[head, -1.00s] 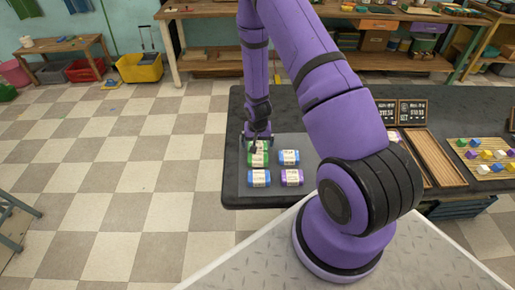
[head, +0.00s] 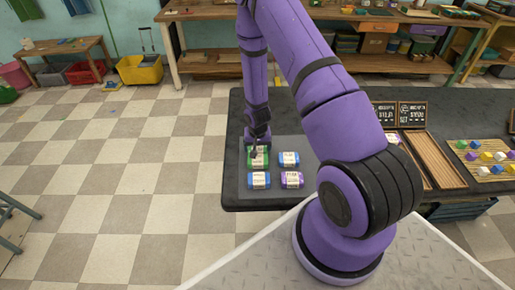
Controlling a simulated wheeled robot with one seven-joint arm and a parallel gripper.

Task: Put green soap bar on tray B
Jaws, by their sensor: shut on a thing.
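The green soap bar (head: 257,162), with a pale label, is at the back left of a group of wrapped bars on a grey mat (head: 272,199) at the table's left end. My gripper (head: 257,150) is over the green bar, with its fingers down and closed on it. The bar looks to be still at mat level. A wooden slatted tray (head: 434,158) lies to the right; a second one is mostly hidden behind my arm. Two small dark signs stand behind the trays; I cannot read which tray is B.
Blue bars lie to the right (head: 289,159) and in front (head: 259,180) of the green one, with a purple bar (head: 292,180) at front right. A board of colourful cubes (head: 485,156) is at far right. The dark table (head: 300,118) is clear behind the mat.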

